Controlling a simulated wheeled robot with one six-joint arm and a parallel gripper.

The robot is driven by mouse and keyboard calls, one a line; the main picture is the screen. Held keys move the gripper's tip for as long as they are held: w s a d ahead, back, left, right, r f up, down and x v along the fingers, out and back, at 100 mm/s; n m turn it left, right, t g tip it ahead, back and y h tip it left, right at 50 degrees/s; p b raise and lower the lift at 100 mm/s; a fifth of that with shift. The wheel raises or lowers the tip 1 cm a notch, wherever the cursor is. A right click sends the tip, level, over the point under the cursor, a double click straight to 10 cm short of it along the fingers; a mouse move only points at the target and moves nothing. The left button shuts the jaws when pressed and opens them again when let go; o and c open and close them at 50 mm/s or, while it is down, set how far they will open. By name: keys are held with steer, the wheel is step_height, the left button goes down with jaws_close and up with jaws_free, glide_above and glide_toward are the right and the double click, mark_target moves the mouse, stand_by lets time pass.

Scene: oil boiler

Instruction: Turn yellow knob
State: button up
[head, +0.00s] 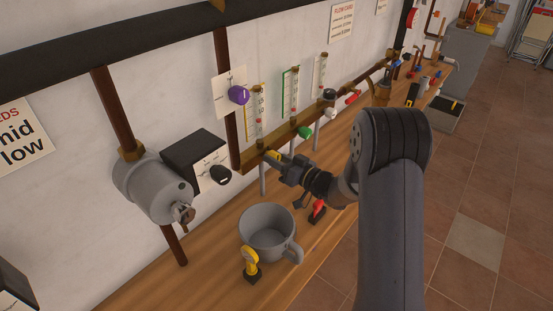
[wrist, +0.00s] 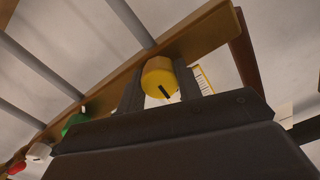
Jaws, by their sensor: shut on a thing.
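The yellow knob (wrist: 160,80) has a black mark on its face and sits on a brown wooden rail below a gauge tube with a yellow edge. My gripper (wrist: 165,88) is shut on the knob, with one dark finger on each side of it in the wrist view. In the head view my gripper (head: 281,164) is at the left end of the rail. The knob (head: 273,155) there is partly hidden by the fingers.
A green knob (head: 304,132) is farther along the rail (head: 247,158). A purple knob (head: 239,95) is on the wall above. A grey mug (head: 267,232) and a yellow-headed item (head: 251,262) stand on the bench below.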

steer(key=m+p, duration=0.1)
steer(key=m, duration=0.4)
steer(key=shift+m+p, duration=0.75)
steer(key=shift+m, duration=1.65)
steer(key=o, duration=1)
steer(key=shift+c, duration=0.2)
steer(key=shift+d, duration=0.1)
steer(key=b+v, duration=0.2)
steer(key=v, duration=0.8)
steer(key=shift+s+d, duration=0.25)
